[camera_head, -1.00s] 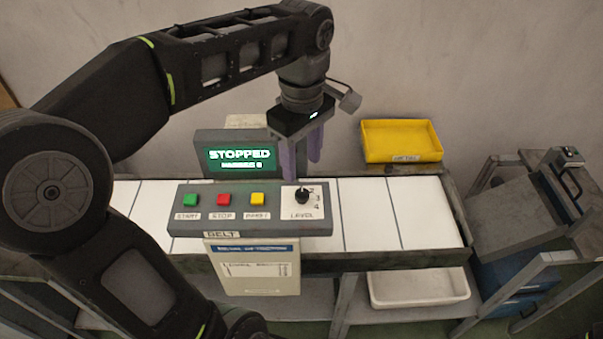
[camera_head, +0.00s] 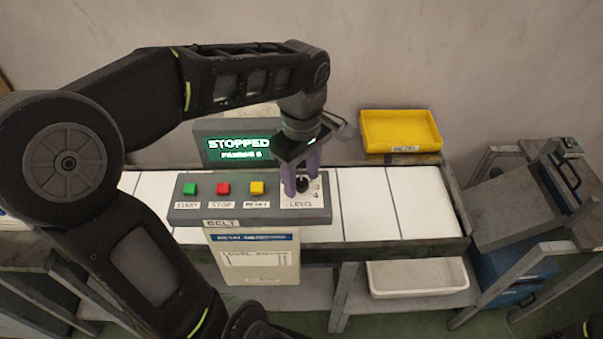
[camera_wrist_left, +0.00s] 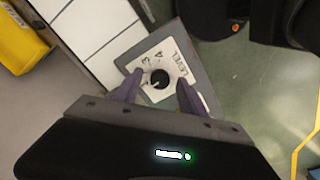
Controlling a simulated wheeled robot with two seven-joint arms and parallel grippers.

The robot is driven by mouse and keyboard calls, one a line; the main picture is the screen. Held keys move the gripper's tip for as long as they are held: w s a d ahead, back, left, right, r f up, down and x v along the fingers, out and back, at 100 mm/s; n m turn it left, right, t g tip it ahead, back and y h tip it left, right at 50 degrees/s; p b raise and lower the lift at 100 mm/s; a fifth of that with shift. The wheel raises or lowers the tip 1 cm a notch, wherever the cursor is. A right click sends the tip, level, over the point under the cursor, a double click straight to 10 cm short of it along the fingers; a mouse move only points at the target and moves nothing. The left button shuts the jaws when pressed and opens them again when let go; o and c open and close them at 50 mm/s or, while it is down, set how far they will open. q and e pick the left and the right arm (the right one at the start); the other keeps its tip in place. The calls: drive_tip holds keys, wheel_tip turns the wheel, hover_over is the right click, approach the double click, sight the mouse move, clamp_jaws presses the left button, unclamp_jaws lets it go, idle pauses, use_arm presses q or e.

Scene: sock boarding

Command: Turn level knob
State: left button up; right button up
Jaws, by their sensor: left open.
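The black level knob (camera_head: 302,184) sits on a white label with numbers at the right end of the grey control panel (camera_head: 188,214). The knob also shows in the left wrist view (camera_wrist_left: 160,78), with "LEVEL" printed beside it. My left gripper (camera_head: 302,188) is open and points down at the knob. In the left wrist view its two purple fingers (camera_wrist_left: 156,92) stand on either side of the knob, apart from it as far as I can tell. The fingers partly hide the label in the head view. My right gripper is not in view.
Green (camera_head: 190,188), red (camera_head: 223,188) and yellow (camera_head: 257,188) buttons line the panel left of the knob. A screen (camera_head: 238,150) behind reads "STOPPED". A yellow tray (camera_head: 400,131) stands at the back right. The white belt (camera_head: 425,205) is clear to the right.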

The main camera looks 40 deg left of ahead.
use_arm(q)
drive_tip(key=shift+c, duration=0.6)
clamp_jaws()
